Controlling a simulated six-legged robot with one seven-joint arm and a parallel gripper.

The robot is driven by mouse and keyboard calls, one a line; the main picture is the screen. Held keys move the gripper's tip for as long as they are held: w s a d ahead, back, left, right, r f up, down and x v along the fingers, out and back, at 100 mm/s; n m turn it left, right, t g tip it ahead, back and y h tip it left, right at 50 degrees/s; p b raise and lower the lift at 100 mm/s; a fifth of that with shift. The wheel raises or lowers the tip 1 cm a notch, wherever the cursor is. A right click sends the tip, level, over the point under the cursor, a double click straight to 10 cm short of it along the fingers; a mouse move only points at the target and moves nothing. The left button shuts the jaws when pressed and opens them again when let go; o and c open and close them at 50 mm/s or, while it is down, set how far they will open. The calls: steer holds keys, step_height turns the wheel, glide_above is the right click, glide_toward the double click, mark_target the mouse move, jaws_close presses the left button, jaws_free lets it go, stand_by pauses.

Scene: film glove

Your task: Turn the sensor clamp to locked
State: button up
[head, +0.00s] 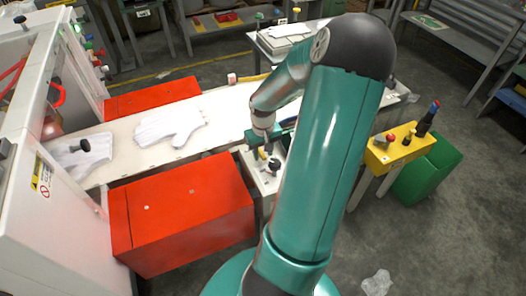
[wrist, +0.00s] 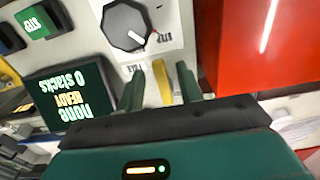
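My gripper (wrist: 161,88) points at a pale control panel (wrist: 170,55) in the wrist view. Its two dark green fingers are apart, one on each side of a yellow lever-like piece (wrist: 161,80). A narrow gap shows beside the yellow piece, so I see no clear grip on it. This piece may be the sensor clamp; I cannot read a label that says so. A black rotary knob (wrist: 125,25) with a white pointer mark sits just beyond the fingers. In the head view my gripper (head: 263,146) is low over the small panel, partly hidden by my arm.
A red cabinet (head: 185,215) stands close beside the panel. White gloves (head: 170,127) lie on the conveyor. A yellow button box (head: 398,148) is to the right.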

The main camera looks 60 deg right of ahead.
steer(key=shift+f, duration=0.1)
jaws_close()
steer(key=shift+w+a+m, duration=0.1)
steer(key=shift+w+m, duration=0.05)
steer(key=shift+m, duration=0.15)
steer(key=m, duration=0.1)
steer(key=w+a+m, duration=0.1)
steer(key=m, duration=0.3)
steer(key=w+a+m, duration=0.1)
steer(key=m, duration=0.1)
steer(key=shift+w, duration=0.15)
steer(key=w+m, duration=0.1)
steer(key=m, duration=0.1)
steer(key=w+m, duration=0.1)
steer(key=m, duration=0.2)
steer(key=shift+w+m, duration=0.1)
steer(key=shift+m, duration=0.2)
steer(key=shift+w+d+m, duration=0.15)
steer(key=shift+w+m, duration=0.3)
steer(key=shift+m, duration=0.75)
steer(key=shift+w+d+m, duration=0.1)
steer(key=shift+w+m, duration=0.35)
steer(key=shift+m, duration=0.75)
